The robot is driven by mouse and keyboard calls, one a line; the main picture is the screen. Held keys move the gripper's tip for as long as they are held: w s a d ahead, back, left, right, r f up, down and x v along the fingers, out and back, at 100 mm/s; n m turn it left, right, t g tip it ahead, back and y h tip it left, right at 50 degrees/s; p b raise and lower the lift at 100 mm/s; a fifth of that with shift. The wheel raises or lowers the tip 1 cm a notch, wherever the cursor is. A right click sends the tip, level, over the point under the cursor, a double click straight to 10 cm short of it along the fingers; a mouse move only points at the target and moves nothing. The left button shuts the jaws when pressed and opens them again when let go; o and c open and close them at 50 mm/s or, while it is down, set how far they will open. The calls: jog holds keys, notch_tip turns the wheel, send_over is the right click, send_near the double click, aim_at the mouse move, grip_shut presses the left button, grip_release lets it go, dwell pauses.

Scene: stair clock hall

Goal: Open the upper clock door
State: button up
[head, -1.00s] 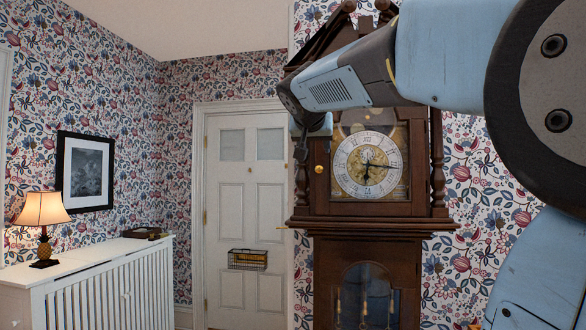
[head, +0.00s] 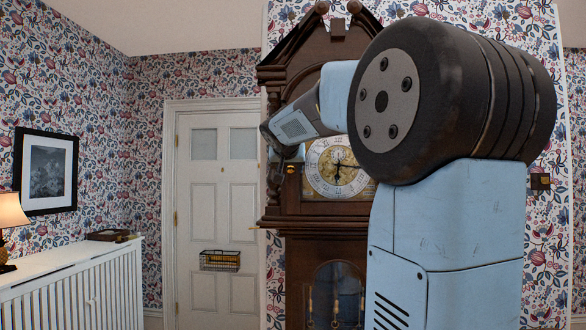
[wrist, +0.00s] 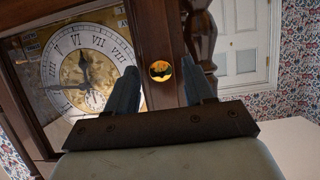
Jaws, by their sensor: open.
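The upper clock door (wrist: 150,25) is a dark wooden frame around the clock's dial (head: 338,168), and it looks shut. Its round brass knob (wrist: 160,71) is on the door's frame beside the dial; in the head view the knob (head: 290,169) shows left of the dial. My gripper (wrist: 163,76) is open in the wrist view, with the knob appearing between its two fingertips. I cannot tell how far the knob is from the fingers. In the head view my arm covers part of the clock's upper right.
The tall clock's lower case (head: 338,290) has a glazed door. A white panelled door (head: 222,215) with a wire basket (head: 220,260) is at the left. A white radiator cover (head: 75,285) with a lamp (head: 10,220) stands farther left.

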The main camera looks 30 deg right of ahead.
jog(key=shift+c, duration=0.5)
grip_shut()
